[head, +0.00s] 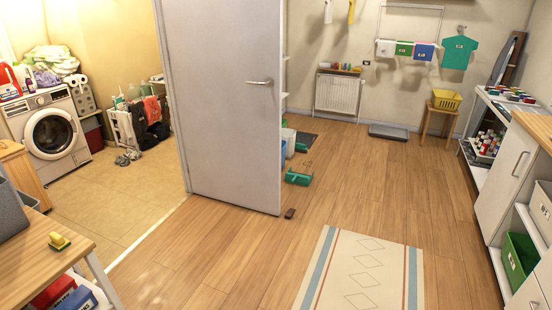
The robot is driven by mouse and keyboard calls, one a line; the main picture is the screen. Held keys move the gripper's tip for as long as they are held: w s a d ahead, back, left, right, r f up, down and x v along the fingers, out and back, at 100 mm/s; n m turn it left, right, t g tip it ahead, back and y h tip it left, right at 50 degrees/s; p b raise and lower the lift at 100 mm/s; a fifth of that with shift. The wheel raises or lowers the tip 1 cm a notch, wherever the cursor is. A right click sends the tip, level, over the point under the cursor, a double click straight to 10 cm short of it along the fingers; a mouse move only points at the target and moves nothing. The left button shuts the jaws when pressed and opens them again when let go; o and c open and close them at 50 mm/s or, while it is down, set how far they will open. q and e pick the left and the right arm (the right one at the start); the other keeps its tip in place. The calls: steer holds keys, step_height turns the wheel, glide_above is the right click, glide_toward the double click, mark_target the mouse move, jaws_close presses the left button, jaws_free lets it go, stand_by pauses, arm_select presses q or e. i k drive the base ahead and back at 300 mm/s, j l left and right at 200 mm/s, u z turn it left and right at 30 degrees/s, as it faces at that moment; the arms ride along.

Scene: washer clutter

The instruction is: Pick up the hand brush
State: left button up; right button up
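No gripper of mine shows in the head view. A small yellow and dark green object (59,242) lies on the wooden table (22,262) at the lower left; it looks like a hand brush or scrubber, but it is too small to be sure. A green item (298,177) rests on the wooden floor just right of the open door's edge; it may be a dustpan or brush head. A small brown block (290,213) lies on the floor nearer to me, and I cannot tell whether it is a brush.
A grey door (225,100) stands open mid-view. A washing machine (50,130) is at the back left. White cabinets (506,175) line the right. A striped rug (362,272) lies in front; the wooden floor around it is mostly clear.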

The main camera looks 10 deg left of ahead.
mark_target(299, 147)
steer(key=u, duration=0.3)
steer(key=i+l, duration=0.15)
steer(key=i, duration=0.4)
steer(key=i+l, duration=0.15)
steer(key=i, duration=0.4)
steer(key=i+l+u, duration=0.1)
steer(key=i, duration=0.4)
steer(key=i+l, duration=0.2)
steer(key=i, duration=0.35)
steer(key=i+l, duration=0.2)
steer(key=i, duration=0.35)
steer(key=i+l+u, duration=0.1)
steer(key=i, duration=0.4)
steer(key=i+l, duration=0.3)
steer(key=i, duration=0.25)
